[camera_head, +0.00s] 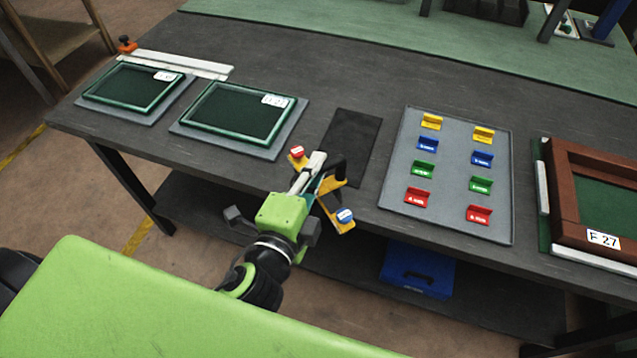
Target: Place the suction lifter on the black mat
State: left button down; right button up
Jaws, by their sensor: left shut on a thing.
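The black mat (361,130) is a dark rectangle lying on the table between a framed panel and the grey tray. Its surface is bare, and its lower left part is near the held lifter in the picture. The suction lifter (338,222) has a yellow body, a black handle, a red-topped knob at its upper end and a blue-topped knob at its lower end. My left gripper (318,182) is shut on it at the table's front edge. The fingers partly hide the lifter, and I cannot tell its exact height. My right gripper is not in view.
Two green-framed panels (239,114) lie on grey mats at the left. A grey tray (399,190) with several coloured clips lies right of the mat. A brown frame (564,202) marked F 27 lies far right. A blue case (418,268) sits on the lower shelf.

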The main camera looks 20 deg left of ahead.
pick_arm(q)
jog(key=shift+w+d+f, duration=0.1)
jog(key=shift+w+f, duration=0.05)
jog(key=shift+w, duration=0.05)
notch_tip(320, 180, down, 3)
jog(key=shift+w+f, duration=0.1)
jog(key=shift+f, duration=0.1)
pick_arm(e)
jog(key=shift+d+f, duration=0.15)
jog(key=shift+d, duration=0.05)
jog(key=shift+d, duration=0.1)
pick_arm(q)
jog(key=shift+f+b, duration=0.2)
jog(key=shift+b, duration=0.15)
jog(key=c, duration=2)
grip_release()
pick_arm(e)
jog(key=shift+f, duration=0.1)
